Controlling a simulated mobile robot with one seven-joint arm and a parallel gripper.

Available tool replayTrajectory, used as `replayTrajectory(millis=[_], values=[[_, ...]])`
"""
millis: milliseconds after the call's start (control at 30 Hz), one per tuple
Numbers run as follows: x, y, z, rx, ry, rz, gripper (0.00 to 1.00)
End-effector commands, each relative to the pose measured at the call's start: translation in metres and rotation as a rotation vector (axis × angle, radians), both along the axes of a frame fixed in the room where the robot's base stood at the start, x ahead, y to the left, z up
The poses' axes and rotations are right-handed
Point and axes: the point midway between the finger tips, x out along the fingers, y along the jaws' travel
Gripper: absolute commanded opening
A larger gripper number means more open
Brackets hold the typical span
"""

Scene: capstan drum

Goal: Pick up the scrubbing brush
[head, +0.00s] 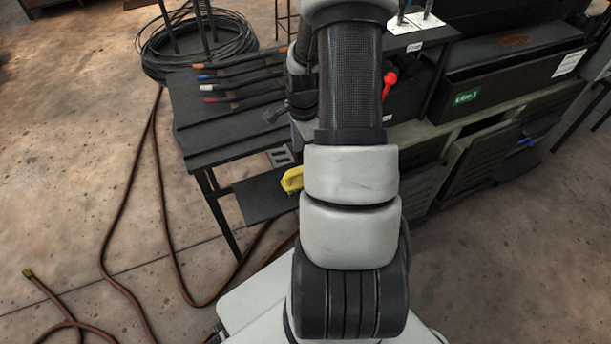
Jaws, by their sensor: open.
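The scrubbing brush appears to be the yellow item (292,179) on a small dark shelf (262,198) at the near side of the black bench. Its right part is hidden behind my arm. My gripper (274,113) shows only in part, as a small dark shape just left of my forearm. It is open, above and beyond the yellow item and apart from it in the picture. I see nothing held in it.
The black bench (205,140) holds several coloured-handled tools (240,77). A coiled cable (185,45) lies behind it. A brown hose (130,215) runs over the floor at left. A cabinet with a dark box (515,70) stands at right.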

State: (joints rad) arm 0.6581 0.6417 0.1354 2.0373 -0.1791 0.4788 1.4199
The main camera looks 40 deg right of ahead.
Motion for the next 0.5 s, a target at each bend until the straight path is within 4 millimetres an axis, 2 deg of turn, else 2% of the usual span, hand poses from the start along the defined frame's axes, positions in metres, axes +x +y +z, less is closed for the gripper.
replayTrajectory(millis=[33, 200, 500], values=[[-0.001, 0.001, -0.015, 0.003, 0.002, 0.001, 0.63], [0.0, 0.001, -0.044, 0.001, 0.002, 0.002, 0.63], [0.0, -0.001, -0.068, 0.001, 0.001, 0.002, 0.63]])
